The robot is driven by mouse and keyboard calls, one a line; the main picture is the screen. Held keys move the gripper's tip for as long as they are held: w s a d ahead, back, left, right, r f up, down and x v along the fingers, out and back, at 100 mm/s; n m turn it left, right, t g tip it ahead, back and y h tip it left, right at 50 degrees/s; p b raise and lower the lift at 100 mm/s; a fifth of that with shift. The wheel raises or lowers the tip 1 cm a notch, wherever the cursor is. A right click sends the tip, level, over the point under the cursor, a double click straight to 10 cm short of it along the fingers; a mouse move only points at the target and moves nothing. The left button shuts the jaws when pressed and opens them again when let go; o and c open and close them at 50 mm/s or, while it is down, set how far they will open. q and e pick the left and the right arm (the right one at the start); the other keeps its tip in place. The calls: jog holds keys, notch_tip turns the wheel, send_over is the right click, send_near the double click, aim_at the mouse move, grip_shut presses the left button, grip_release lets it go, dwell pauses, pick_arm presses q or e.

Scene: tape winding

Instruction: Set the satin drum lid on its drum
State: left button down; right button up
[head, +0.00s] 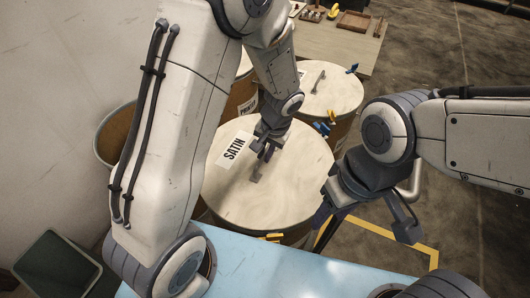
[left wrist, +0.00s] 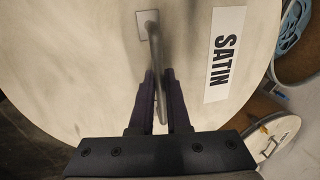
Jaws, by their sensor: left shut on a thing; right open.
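The satin lid (head: 285,195) is a large pale disc with a white SATIN label (head: 235,149); it also shows in the left wrist view (left wrist: 75,60). My left gripper (head: 263,152) is shut on the lid's grey bar handle (left wrist: 153,45), near the middle of the disc. The drum under the lid is mostly hidden, and I cannot tell whether the lid touches its rim. My right gripper (head: 332,212) is open at the lid's right edge, its fingers partly hidden by its wrist.
Another lidded drum (head: 325,92) stands behind, with blue and yellow clamps near it. A brown drum (head: 115,135) is partly hidden behind my left arm. A wooden table (head: 345,45) holds small trays at the back. A light blue surface (head: 255,268) lies in front; a dark green bin (head: 55,265) stands lower left.

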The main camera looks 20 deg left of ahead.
pick_arm(q)
jog(key=c, duration=0.8)
grip_release()
jog(key=r, duration=0.3)
jog(key=d+r+p, duration=0.1)
jog(key=r, duration=0.3)
jog(key=d+r+p, duration=0.1)
jog(key=r, duration=0.2)
jog(key=shift+s+r, duration=0.2)
jog(key=s+d+r+m+h, duration=0.2)
jog(key=s+d+r, duration=0.15)
jog(key=s, duration=0.65)
jog(key=s+d+r+m+h, duration=0.1)
jog(key=s+d+r+m, duration=0.2)
jog(key=s, duration=0.6)
jog(key=r+p, duration=1)
jog(key=s+r+p, duration=0.1)
jog(key=r+p, duration=0.3)
jog(key=r, duration=0.1)
jog(key=shift+s+a+p, duration=0.1)
jog(key=shift+a+p, duration=0.2)
jog(key=shift+p, duration=0.1)
